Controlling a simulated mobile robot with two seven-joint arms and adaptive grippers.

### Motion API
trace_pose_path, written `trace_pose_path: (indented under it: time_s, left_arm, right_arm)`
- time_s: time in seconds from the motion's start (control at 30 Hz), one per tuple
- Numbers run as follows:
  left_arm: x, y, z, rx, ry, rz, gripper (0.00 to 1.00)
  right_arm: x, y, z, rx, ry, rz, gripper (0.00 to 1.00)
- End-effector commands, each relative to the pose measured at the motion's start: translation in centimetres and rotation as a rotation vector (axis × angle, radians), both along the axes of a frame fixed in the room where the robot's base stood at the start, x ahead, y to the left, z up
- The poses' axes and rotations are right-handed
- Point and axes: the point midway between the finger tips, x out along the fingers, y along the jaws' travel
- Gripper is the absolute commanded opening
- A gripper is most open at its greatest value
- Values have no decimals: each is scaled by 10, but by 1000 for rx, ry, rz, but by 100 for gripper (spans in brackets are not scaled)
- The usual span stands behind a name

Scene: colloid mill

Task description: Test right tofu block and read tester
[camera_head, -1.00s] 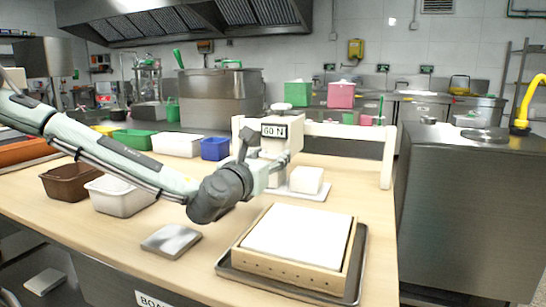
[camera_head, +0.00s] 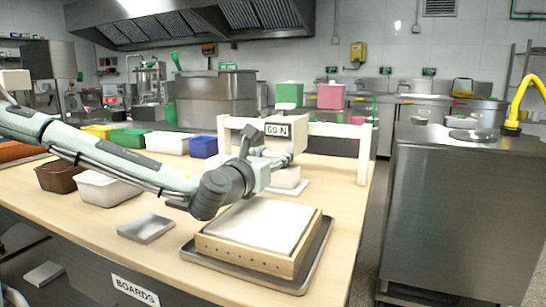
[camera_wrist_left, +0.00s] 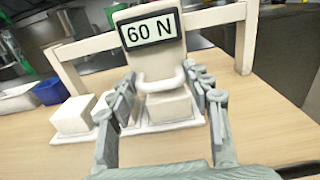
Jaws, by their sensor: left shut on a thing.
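The white tester (camera_head: 283,138) hangs on a white frame (camera_head: 364,150), and its display reads 60 N. The display also shows clearly in the left wrist view (camera_wrist_left: 150,31). The right tofu block (camera_wrist_left: 168,105), a white block on a pale plate, is right below the tester's handle (camera_wrist_left: 160,83); whether tester and block touch is hard to tell. The left tofu block (camera_wrist_left: 72,117) stands apart to the left. My left gripper (camera_wrist_left: 162,80) is shut on the tester's handle, its fingers on either side. My right gripper is in neither view.
A wooden mould (camera_head: 245,254) with a white top sits in a metal tray (camera_head: 310,262) in front. A flat metal block (camera_head: 146,229) lies left of it. Brown (camera_head: 58,178), white (camera_head: 98,190) and blue (camera_head: 203,147) bins stand left. A steel counter (camera_head: 460,220) is at right.

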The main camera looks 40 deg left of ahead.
Motion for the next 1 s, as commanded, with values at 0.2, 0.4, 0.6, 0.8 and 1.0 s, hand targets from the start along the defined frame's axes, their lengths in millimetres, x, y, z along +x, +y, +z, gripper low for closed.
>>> trace_pose_path:
  time_s: [0.2, 0.4, 0.6, 0.8, 1.0]
  left_arm:
    - [1, 0, 2, 3, -4, 0, 0]
    - [0, 0, 2, 2, -3, 0, 58]
    - [-1, 0, 1, 0, -2, 0, 58]
    - [-16, -4, 2, -2, -4, -1, 58]
    - [-42, -10, 3, 0, -5, -1, 58]
  right_arm:
    - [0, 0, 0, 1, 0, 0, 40]
    - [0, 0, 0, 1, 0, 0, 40]
    - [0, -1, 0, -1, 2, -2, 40]
    - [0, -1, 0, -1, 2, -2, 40]
    - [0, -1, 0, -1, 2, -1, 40]
